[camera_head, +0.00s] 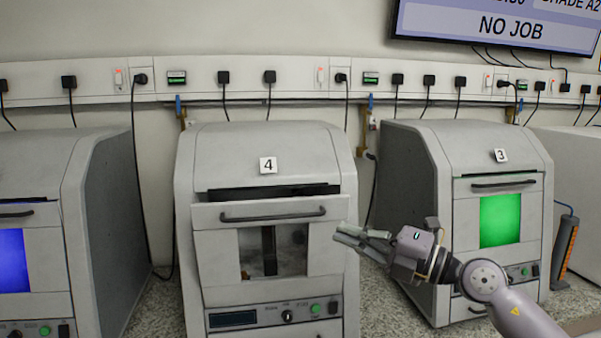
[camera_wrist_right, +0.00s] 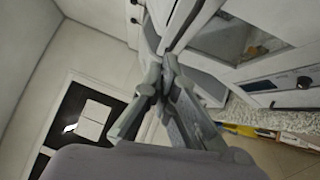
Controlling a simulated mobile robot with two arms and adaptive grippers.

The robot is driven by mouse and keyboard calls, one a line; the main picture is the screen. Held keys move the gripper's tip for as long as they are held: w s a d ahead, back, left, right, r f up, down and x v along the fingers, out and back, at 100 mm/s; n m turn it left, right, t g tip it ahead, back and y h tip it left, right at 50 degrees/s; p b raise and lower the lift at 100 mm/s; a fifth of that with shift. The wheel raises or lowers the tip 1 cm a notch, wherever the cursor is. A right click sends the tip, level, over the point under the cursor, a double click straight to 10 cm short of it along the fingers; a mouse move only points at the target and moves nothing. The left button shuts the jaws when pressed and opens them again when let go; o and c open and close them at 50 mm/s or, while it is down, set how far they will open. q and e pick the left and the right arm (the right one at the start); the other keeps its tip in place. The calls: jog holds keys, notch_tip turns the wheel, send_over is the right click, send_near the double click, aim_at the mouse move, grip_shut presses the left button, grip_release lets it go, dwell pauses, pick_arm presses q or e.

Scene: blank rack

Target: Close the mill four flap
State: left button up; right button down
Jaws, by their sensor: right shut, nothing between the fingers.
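Mill four (camera_head: 275,155) is a grey machine with a label 4 on its sloped top. Its flap (camera_head: 215,250) has a dark bar handle (camera_head: 272,216) and a window. The flap stands out from the body at its top, with a dark gap above it, so it is partly open. My right gripper (camera_head: 340,236) is shut and empty at the flap's right edge; whether it touches the flap I cannot tell. In the right wrist view the fingers (camera_wrist_right: 162,62) come together beside a light panel edge. My left gripper is not in view.
Mill 3 (camera_head: 405,170), with a green window, stands to the right. Another mill (camera_head: 110,190) with a blue window stands to the left. Cables hang from the wall strip (camera_head: 300,82) behind. A screen (camera_head: 500,30) reads NO JOB. Narrow counter gaps separate the mills.

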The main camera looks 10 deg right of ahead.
jog(key=shift+m+h, duration=0.6)
jog(key=shift+m, duration=0.2)
jog(key=p+x, duration=0.1)
jog(key=x, duration=0.2)
jog(key=p+x, duration=0.2)
jog(key=x, duration=0.1)
jog(key=p+x, duration=0.1)
jog(key=x, duration=0.2)
jog(key=shift+w+d+r+p, duration=0.25)
jog(key=shift+w+r+p, duration=0.05)
jog(key=shift+r, duration=0.1)
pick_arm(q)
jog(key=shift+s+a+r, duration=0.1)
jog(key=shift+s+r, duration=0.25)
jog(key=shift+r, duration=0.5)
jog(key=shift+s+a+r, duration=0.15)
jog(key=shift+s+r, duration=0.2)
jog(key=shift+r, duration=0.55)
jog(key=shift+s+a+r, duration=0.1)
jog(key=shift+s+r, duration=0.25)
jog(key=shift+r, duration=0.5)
pick_arm(e)
jog(key=shift+w+d+f, duration=0.1)
jog(key=shift+w, duration=1.9)
